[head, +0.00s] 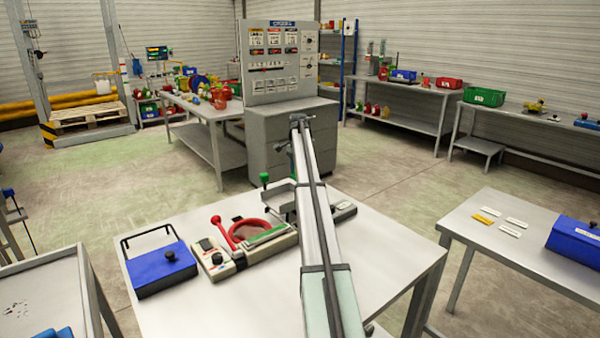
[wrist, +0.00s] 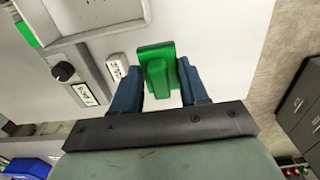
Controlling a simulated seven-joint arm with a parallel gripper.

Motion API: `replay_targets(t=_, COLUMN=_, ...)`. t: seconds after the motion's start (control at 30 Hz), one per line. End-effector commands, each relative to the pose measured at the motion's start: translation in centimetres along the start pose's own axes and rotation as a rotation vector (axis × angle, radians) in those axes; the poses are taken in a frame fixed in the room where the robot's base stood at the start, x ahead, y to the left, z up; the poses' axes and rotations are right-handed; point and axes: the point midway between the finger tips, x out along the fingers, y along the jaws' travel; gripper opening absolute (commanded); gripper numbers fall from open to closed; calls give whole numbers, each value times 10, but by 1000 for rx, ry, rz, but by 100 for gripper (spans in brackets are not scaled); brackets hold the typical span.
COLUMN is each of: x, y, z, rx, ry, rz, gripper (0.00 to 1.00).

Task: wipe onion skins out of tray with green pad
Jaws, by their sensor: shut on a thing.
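The green pad (wrist: 156,52) is between the blue fingers of my gripper (wrist: 159,74) in the wrist view, and the gripper is shut on it. The pad is over or beside the white table; I cannot tell whether it touches the surface. A grey metal tray (wrist: 92,14) with a raised rim is at the upper left of the wrist view, apart from the pad. In the head view a grey tray (head: 279,193) shows partly behind my arm. I cannot make out any onion skins.
A machine with a red ring (head: 250,231) and red lever (head: 222,230) stands on the table (head: 390,250), beside a blue box (head: 160,268). The table's right side is clear.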

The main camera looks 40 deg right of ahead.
Motion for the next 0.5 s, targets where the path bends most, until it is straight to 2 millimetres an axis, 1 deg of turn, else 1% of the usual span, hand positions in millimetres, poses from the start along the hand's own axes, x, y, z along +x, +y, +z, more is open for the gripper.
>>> replay_targets(t=0.03, x=-4, y=7, z=11, rx=-1, ry=1, rz=-1, gripper=19)
replay_targets(t=0.3, x=-34, y=37, z=70, rx=-2, ry=6, rz=-2, gripper=19)
replay_targets(t=0.4, x=-41, y=44, z=85, rx=-1, ry=6, rz=-1, gripper=19)
replay_targets(t=0.5, x=-43, y=47, z=91, rx=0, ry=6, rz=0, gripper=19)
